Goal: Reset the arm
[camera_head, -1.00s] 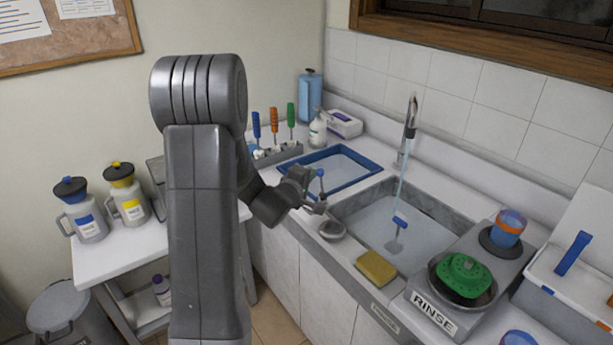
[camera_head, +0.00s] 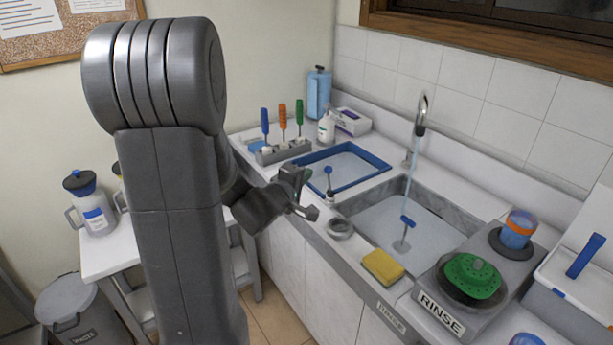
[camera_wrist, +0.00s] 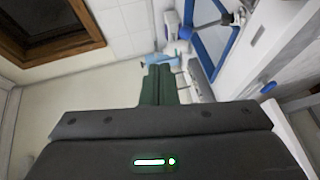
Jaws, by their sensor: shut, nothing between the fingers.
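My arm rises large in the left half of the head view and bends toward the counter. My gripper (camera_head: 308,212) is shut and empty beside the sink counter's front edge, apart from the blue-topped lever (camera_head: 328,180) just behind it. In the wrist view the dark gripper body fills the bottom, with the closed green fingers (camera_wrist: 160,85) ahead of it and nothing held.
A round grey ring (camera_head: 341,228) and a yellow sponge (camera_head: 383,266) lie along the sink's front rim. Water runs into the sink (camera_head: 348,207). A blue-rimmed tray (camera_head: 378,164) is behind. Jugs stand on the side table (camera_head: 100,256); a bin (camera_head: 75,310) is lower left.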

